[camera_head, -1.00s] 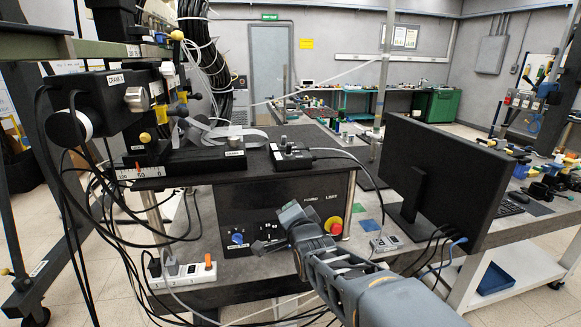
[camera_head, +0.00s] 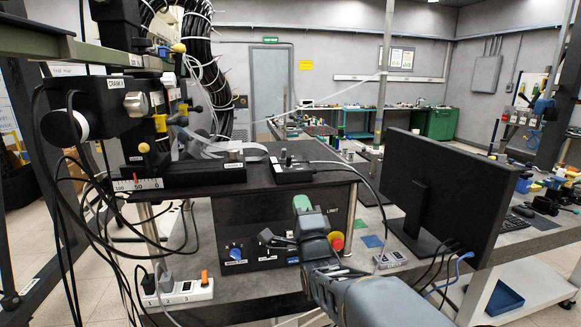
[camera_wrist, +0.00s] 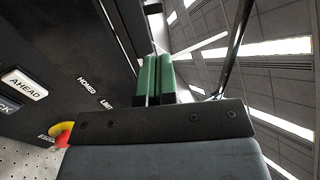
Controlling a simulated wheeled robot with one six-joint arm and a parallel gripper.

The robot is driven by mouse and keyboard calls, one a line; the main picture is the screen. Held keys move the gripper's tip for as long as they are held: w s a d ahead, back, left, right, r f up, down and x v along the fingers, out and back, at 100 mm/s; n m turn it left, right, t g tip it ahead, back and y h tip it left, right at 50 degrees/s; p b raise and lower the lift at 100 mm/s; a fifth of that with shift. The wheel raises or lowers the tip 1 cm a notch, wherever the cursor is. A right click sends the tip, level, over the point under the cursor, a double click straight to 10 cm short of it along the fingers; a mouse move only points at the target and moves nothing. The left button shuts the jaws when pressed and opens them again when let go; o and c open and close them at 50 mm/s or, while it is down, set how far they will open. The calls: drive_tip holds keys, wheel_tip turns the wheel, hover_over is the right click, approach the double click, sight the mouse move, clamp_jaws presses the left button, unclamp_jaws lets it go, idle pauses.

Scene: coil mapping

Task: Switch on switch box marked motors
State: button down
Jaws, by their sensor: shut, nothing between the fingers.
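No label reading "motors" is legible in either view. A small black box with knobs (camera_head: 290,165) sits on top of the black control cabinet (camera_head: 230,208); its marking is too small to read. A grey box (camera_head: 390,259) lies on the bench right of the cabinet, also unreadable. My arm hides part of the panel.
The panel carries a blue knob (camera_head: 235,252) and a red stop button (camera_head: 336,240), close to my wrist. A power strip (camera_head: 180,292) with an orange switch and cables lies at lower left. A monitor (camera_head: 440,195) stands right.

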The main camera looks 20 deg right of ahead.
sight(290, 159)
drive_tip(key=p+x, duration=0.3)
drive_tip(key=x, duration=1)
drive_tip(key=shift+w+d+p, duration=0.15)
drive_tip(key=shift+w+p, duration=0.05)
drive_tip(key=shift+p, duration=0.2)
drive_tip(key=shift+d+r, duration=0.1)
drive_tip(key=shift+r, duration=0.05)
